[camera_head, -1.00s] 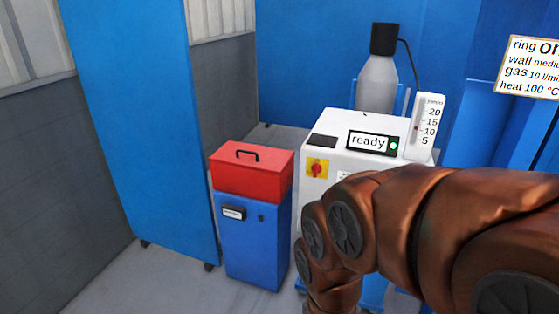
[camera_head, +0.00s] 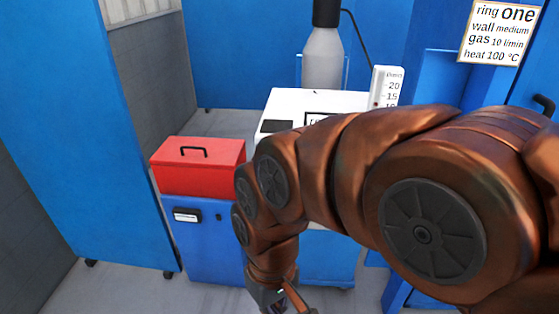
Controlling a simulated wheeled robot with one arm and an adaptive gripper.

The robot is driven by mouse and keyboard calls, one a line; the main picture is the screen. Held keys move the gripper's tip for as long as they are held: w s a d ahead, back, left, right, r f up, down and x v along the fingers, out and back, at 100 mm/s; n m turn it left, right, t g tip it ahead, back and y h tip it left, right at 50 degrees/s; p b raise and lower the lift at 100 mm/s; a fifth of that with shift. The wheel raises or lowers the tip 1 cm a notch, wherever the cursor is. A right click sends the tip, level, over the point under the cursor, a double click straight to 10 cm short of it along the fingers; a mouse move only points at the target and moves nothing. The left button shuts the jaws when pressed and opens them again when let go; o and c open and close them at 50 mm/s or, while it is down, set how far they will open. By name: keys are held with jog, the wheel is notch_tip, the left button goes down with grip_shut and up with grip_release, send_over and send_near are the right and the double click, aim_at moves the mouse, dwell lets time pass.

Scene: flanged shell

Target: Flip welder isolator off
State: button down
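The white welder cabinet (camera_head: 295,99) stands right of centre, with a dark panel (camera_head: 277,127) on its upper left. Its display (camera_head: 313,118) is mostly behind my arm, and I cannot read it. The red-and-yellow rotary isolator, seen on the cabinet front a second ago, is now hidden behind my arm. My gripper (camera_head: 284,298) hangs at the bottom edge, low in front of the blue base cabinets, and is cut off by the frame. Its fingers are too little in view to tell open from shut.
A red toolbox (camera_head: 198,166) sits on a blue cabinet (camera_head: 195,243) left of the welder. A grey gas bottle (camera_head: 322,60) and a white scale (camera_head: 386,88) stand behind. A sign (camera_head: 499,32) hangs upper right. Bare floor (camera_head: 120,285) lies lower left.

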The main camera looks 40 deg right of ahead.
jog(key=w+a+f+t+y+b, duration=0.1)
jog(key=w+a+y+b, duration=0.15)
jog(key=w, duration=0.25)
jog(key=w+a+f+m+t+y+b, duration=0.1)
jog(key=w+t+b, duration=0.15)
jog(key=w, duration=0.25)
jog(key=w+a+f+t+y+b, duration=0.1)
jog(key=w+a+y+b, duration=0.1)
jog(key=w+b, duration=0.25)
jog(key=w+d+r+m+t+y+b, duration=0.25)
jog(key=w+d+m+t+b, duration=0.35)
jog(key=w, duration=0.6)
jog(key=w+d+f+m+t+h+b, duration=0.1)
jog(key=w+d+m+t+b, duration=0.15)
jog(key=d, duration=0.65)
jog(key=w+d+m+t+h+b, duration=0.1)
jog(key=w+d+t+b, duration=0.25)
jog(key=d, duration=0.55)
jog(key=s+d+f+m+t+h+b, duration=0.1)
jog(key=d+f+m+h, duration=0.1)
jog(key=d, duration=0.7)
jog(key=s+d+f+m+t+h+b, duration=0.1)
jog(key=d+m+t+h, duration=0.1)
jog(key=d, duration=0.7)
jog(key=m+h, duration=0.1)
jog(key=m, duration=0.1)
jog(key=shift+f+m+h, duration=0.3)
jog(key=shift+f+m, duration=0.05)
